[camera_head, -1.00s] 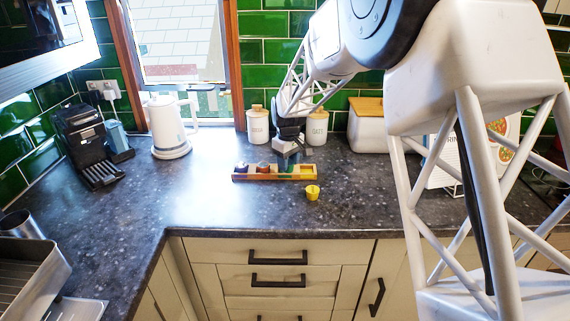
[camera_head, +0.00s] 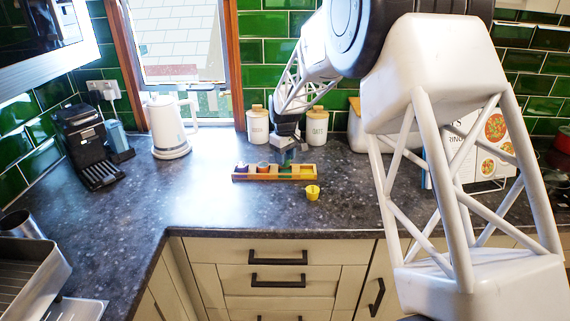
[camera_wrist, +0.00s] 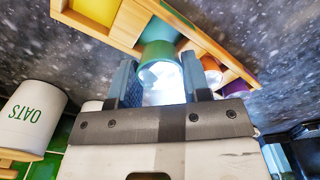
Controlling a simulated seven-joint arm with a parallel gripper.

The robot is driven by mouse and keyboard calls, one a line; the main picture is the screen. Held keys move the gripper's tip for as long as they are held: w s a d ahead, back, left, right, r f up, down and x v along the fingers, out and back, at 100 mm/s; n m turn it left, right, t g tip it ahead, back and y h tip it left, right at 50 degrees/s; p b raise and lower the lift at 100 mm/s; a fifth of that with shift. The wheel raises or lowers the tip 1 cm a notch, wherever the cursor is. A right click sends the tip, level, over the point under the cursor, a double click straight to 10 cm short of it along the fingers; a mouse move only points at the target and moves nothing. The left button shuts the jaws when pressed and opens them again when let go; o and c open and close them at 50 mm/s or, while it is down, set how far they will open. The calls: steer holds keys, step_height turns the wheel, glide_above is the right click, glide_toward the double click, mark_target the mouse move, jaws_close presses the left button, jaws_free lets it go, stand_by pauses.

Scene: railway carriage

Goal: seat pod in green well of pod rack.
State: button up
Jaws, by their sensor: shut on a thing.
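The wooden pod rack (camera_head: 275,179) stands on the dark counter in the head view, and its side shows in the wrist view (camera_wrist: 122,24). My gripper (camera_head: 285,163) is at the rack, pointing down. In the wrist view my gripper (camera_wrist: 160,88) is shut on a teal pod (camera_wrist: 158,52) with a pale, shiny end. The pod is at the green well (camera_wrist: 176,16), between the orange pod and the empty yellow well (camera_wrist: 97,9). The fingers and pod hide most of the green well, so I cannot tell how deep the pod sits.
An orange pod (camera_wrist: 211,70) and a purple pod (camera_wrist: 240,86) sit in the rack's other wells. A yellow pod (camera_head: 312,192) stands on the counter in front. Canisters (camera_head: 317,127) stand behind, a white kettle (camera_head: 168,127) left.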

mark_target(285, 169)
steer(key=shift+f, duration=1.45)
steer(key=shift+f, duration=0.35)
steer(key=shift+s+f, duration=0.1)
steer(key=shift+f, duration=0.45)
steer(key=o, duration=1)
steer(key=shift+f, duration=0.25)
steer(key=shift+c, duration=0.2)
steer(key=shift+s, duration=0.15)
steer(key=shift+f, duration=0.1)
steer(key=r, duration=1.3)
steer(key=shift+w+r, duration=0.25)
steer(key=shift+r, duration=0.5)
